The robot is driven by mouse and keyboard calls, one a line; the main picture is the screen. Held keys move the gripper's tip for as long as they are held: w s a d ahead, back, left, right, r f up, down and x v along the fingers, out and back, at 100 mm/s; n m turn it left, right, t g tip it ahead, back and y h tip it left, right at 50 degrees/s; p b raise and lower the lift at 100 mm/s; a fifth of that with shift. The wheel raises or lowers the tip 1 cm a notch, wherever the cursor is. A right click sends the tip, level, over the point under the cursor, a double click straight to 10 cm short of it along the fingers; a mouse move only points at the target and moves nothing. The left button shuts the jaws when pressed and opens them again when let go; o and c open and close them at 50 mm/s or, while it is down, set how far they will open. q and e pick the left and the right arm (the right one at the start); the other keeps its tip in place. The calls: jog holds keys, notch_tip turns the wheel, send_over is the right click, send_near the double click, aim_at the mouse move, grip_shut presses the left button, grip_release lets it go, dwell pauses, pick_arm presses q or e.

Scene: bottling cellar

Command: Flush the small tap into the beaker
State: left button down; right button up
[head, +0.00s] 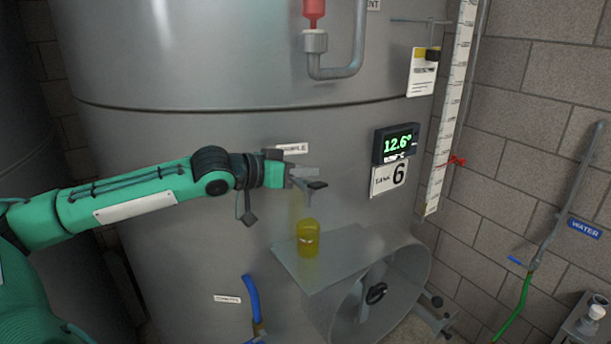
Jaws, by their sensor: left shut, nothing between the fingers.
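My left gripper (301,179) comes in from the left and is shut and empty at the small tap (317,185) on the tank's front. Its fingertips are at or very near the tap's dark handle; I cannot tell whether they touch. The gripper hides much of the tap body. The beaker (309,239) stands upright below the tap on a grey shelf (345,246) and holds yellow liquid. A faint yellowish streak shows between tap and beaker, so liquid seems to be running. My right gripper is not in view.
The large steel tank (190,60) fills the middle. Right of the tap hang a display reading 12.6 (397,143) and a tank 6 sign (389,178). A round manway (385,297) is below the shelf.

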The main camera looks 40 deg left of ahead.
aim_at(312, 187)
pick_arm(q)
jog(key=shift+s+d+f, duration=0.1)
jog(key=shift+d+f, duration=0.05)
jog(key=shift+f, duration=0.5)
jog(key=f+m+b, duration=0.1)
jog(key=d+m+y, duration=0.1)
jog(key=m, duration=0.1)
jog(key=shift+s+f+t+b, duration=0.15)
jog(key=shift+f+t+b, duration=0.15)
jog(key=shift+f+b, duration=0.05)
jog(key=shift+f, duration=0.2)
dwell(0.7)
dwell(1.1)
